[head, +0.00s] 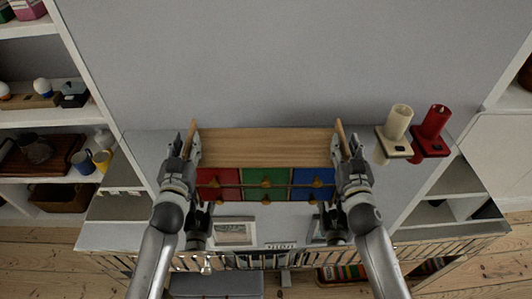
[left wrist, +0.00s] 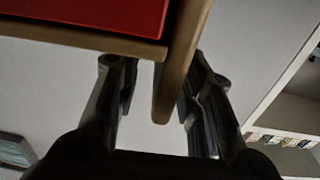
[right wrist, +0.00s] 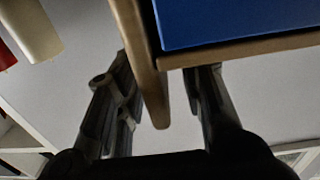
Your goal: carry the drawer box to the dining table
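The drawer box (head: 266,148) is a wooden box with red, green and blue drawer fronts and brass-coloured knobs. It is over the grey cabinet top in the middle of the head view. My left gripper (head: 187,147) is at its left side; in the left wrist view its fingers stand apart on either side of the wooden side panel (left wrist: 181,75). My right gripper (head: 345,147) is likewise at the right side, its fingers apart around the other panel (right wrist: 139,65). Gaps show beside the inner fingers. The dining table is not in view.
Shelves with cups (head: 83,161) and other items stand at the left. A slatted rail (head: 300,257) runs along the front.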

